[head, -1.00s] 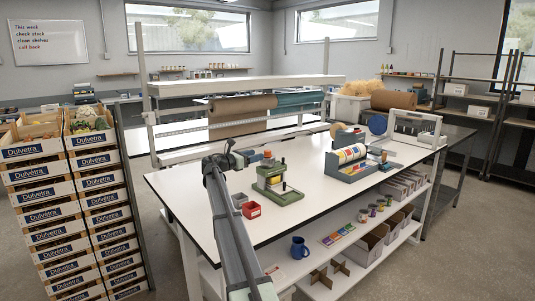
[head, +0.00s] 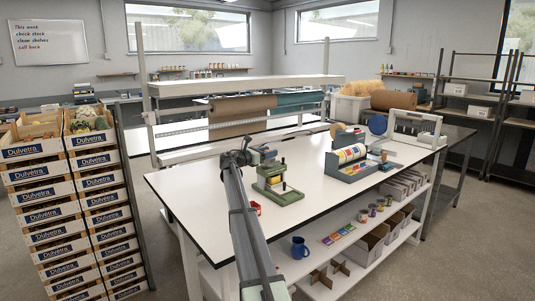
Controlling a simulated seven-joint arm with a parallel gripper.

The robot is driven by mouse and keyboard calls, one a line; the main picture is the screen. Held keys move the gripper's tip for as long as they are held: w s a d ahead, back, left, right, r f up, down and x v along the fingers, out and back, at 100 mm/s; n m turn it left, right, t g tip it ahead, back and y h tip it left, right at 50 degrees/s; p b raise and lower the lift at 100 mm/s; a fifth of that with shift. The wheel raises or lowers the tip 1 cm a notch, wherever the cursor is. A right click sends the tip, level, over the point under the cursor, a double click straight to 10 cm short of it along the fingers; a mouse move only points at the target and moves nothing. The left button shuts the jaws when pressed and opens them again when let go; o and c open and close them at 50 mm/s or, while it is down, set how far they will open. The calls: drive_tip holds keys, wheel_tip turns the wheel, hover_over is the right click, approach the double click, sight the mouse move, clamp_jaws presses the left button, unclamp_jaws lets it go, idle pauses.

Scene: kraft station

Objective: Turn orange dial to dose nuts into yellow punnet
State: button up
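A green dispenser (head: 288,195) stands upright on the white table, just right of my arm. Its orange dial cannot be made out now; my gripper (head: 264,153) is at the top left of the dispenser, where the dial was seen earlier. Whether it touches the dial, and whether its fingers are open or shut, is too small to tell. A small yellowish patch (head: 284,186) shows at the dispenser's front; I cannot tell if it is the yellow punnet. No nuts can be made out. A red punnet (head: 256,208) is mostly hidden behind my arm.
A grey-green rack with coloured rolls (head: 350,165) stands right of the dispenser on the white table (head: 325,195). A blue mug (head: 299,247) and boxes sit on the shelf below. Stacked crates (head: 100,190) stand at the left. The table's front right is clear.

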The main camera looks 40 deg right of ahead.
drive_tip(key=c, duration=0.8)
drive_tip(key=shift+w+g, duration=0.1)
drive_tip(key=shift+g, duration=0.2)
drive_tip(key=shift+w+m+g, duration=0.1)
drive_tip(key=shift+m+g, duration=0.6)
drive_tip(key=shift+g, duration=0.1)
drive_tip(key=m+g+y, duration=0.1)
drive_tip(key=m+g, duration=0.1)
drive_tip(key=g, duration=0.1)
drive_tip(key=shift+w+g, duration=0.1)
drive_tip(key=shift+g, duration=0.2)
drive_tip(key=m+g+y, duration=0.2)
drive_tip(key=m+g, duration=0.1)
drive_tip(key=g, duration=0.1)
drive_tip(key=shift+s+m+g+y, duration=0.25)
drive_tip(key=shift+m+g+y, duration=0.75)
drive_tip(key=shift+m+g, duration=0.3)
